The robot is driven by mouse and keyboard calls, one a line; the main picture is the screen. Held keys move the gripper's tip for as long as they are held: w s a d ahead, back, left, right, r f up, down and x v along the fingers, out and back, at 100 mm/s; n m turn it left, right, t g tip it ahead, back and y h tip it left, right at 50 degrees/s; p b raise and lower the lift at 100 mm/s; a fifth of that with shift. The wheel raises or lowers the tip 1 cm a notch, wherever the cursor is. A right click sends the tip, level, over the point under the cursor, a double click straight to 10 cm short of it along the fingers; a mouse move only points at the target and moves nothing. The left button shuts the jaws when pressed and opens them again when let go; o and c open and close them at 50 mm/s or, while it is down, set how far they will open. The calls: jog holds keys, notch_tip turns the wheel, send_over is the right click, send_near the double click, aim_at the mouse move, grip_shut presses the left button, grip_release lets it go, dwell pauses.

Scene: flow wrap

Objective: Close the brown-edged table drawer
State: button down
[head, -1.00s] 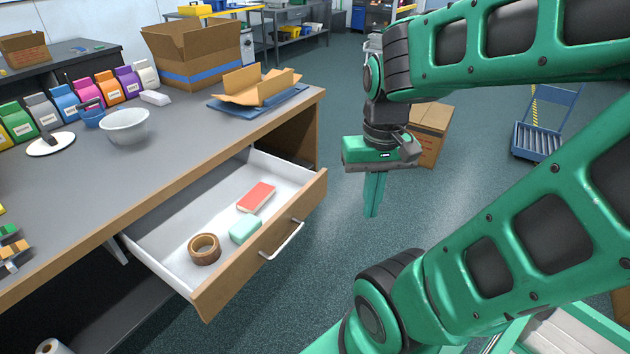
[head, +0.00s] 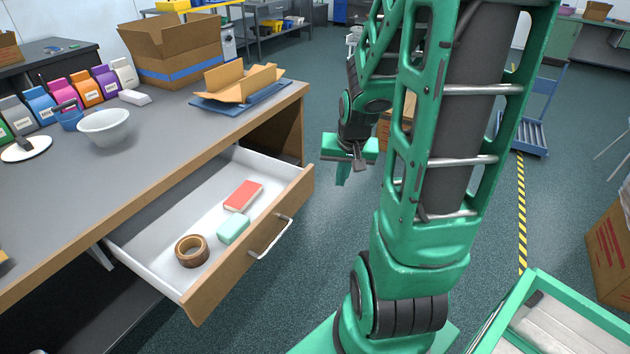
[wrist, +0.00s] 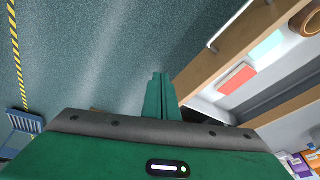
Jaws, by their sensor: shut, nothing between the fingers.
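The brown-edged drawer (head: 258,243) is pulled out from under the grey-topped table (head: 170,152). Its front has a silver bar handle (head: 271,238). In the wrist view the shut fingers (wrist: 160,95) show beside the drawer front (wrist: 225,55), and the handle (wrist: 228,25) is at the top.
On the tabletop stand a white bowl (head: 104,127), several coloured packets, an open cardboard box (head: 172,50) and a blue tray (head: 235,102) with cardboard. A blue cart (head: 525,133) stands at the right. The floor in front of the drawer is mostly clear.

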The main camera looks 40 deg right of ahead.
jog(key=w+d+f+m+t, duration=0.4)
jog(key=w+d+f, duration=0.2)
jog(key=w+f, duration=0.2)
send_near(312, 183)
jog(key=shift+h, duration=0.3)
jog(key=shift+a+x, duration=0.2)
jog(key=shift+x, duration=2.1)
